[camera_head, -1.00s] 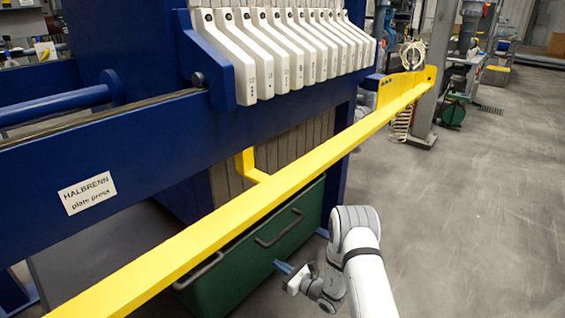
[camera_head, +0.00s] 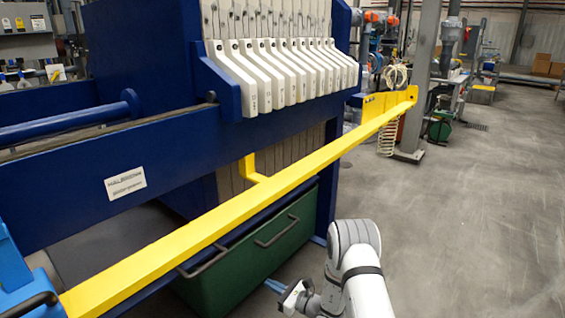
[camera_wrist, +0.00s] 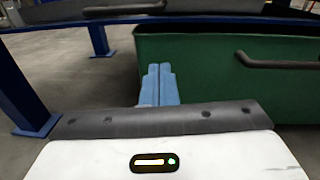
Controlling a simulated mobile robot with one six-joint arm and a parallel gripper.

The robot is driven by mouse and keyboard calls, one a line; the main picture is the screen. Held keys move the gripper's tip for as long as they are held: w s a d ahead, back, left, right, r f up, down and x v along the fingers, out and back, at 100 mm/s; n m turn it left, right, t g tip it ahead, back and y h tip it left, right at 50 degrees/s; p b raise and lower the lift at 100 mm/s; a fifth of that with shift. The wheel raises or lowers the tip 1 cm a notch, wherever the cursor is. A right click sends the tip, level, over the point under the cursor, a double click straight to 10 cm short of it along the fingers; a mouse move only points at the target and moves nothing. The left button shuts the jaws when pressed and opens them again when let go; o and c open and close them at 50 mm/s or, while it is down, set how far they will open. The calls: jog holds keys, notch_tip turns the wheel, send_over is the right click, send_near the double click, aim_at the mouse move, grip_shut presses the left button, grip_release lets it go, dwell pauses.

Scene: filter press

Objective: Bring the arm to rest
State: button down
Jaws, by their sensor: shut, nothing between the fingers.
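My arm, white and grey, stands folded at the bottom of the head view. My gripper (camera_head: 273,286) is low beside the green bin, its blue fingers pointing left towards the bin. In the wrist view the two blue fingers (camera_wrist: 158,86) lie side by side, shut with nothing between them. The green bin (camera_wrist: 200,65) is ahead and to the right there. I cannot tell how wide the gap between fingertips and bin is.
A yellow bar (camera_head: 220,222) runs along the blue plate press (camera_head: 60,180) above the green bin (camera_head: 255,262). White plate handles (camera_head: 285,75) line its top. A blue leg (camera_wrist: 22,85) stands left in the wrist view. Open grey floor (camera_head: 470,210) lies to the right.

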jog(key=s+r+n+g+h+p, duration=0.1)
jog(key=s+r+n+g+p, duration=0.4)
jog(key=r, duration=0.7)
jog(key=s+r+n+g+h+p, duration=0.15)
jog(key=s+r+n+p, duration=0.35)
jog(key=r, duration=0.7)
jog(key=s+r+n+g+p, duration=0.4)
jog(key=s+r, duration=0.3)
jog(key=r, duration=0.5)
jog(key=s+d+r+n+t+h+p, duration=0.1)
jog(key=s+d+r+n+h+p, duration=0.4)
jog(key=s+d+r, duration=0.4)
jog(key=s+d+r+n+t+h+p, duration=0.2)
jog(key=s+d+r+n+h+p, duration=0.3)
jog(key=r, duration=0.9)
jog(key=s+d+h+p, duration=0.2)
jog(key=s+d+p, duration=0.2)
jog(key=p, duration=0.1)
jog(key=shift+r+p, duration=0.3)
jog(key=shift+r, duration=0.1)
jog(key=shift+d+t+h, duration=0.1)
jog(key=shift+t+h, duration=0.15)
